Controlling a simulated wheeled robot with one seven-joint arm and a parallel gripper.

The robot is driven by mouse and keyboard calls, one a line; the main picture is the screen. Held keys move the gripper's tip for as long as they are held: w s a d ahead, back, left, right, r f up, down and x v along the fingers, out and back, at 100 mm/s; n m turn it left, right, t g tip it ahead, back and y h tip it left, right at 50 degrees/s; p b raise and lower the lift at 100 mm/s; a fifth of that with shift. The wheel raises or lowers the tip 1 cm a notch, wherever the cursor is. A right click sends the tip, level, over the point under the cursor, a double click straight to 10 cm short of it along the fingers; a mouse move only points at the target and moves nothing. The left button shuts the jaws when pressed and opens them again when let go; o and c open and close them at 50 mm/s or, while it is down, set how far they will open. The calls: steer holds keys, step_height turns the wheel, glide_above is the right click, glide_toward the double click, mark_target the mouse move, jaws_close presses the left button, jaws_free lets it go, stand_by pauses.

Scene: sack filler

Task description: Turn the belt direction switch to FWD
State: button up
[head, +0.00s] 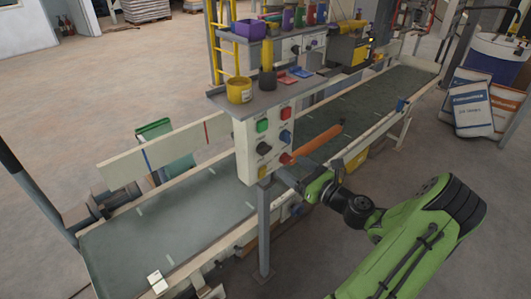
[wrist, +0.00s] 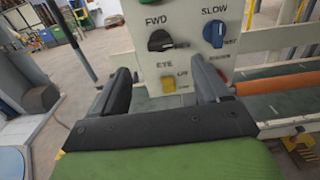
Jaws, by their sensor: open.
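The belt direction switch is a black knob (wrist: 160,41) on the cream control panel, with the label FWD above it in the wrist view. Its handle lies roughly sideways; I cannot tell which end is the pointer. It also shows on the panel in the head view (head: 264,148). My gripper (wrist: 158,68) is open and empty, facing the panel. Its two dark fingers stand apart, left and right, below and nearer than the knob, and do not visibly touch it. In the head view the gripper (head: 284,176) is beside the panel's lower right, its fingertips hard to make out.
A blue knob (wrist: 213,34) marked SLOW sits right of the black one. Green (head: 262,126) and red (head: 285,113) buttons are higher on the panel. An orange roller (head: 318,139) and the conveyor belt (head: 185,212) lie close by.

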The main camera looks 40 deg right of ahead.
mark_target(268, 151)
steer(key=w, duration=1)
steer(key=shift+w+a, duration=0.2)
steer(key=shift+w, duration=0.1)
steer(key=c, duration=1.1)
steer(key=shift+o, duration=0.2)
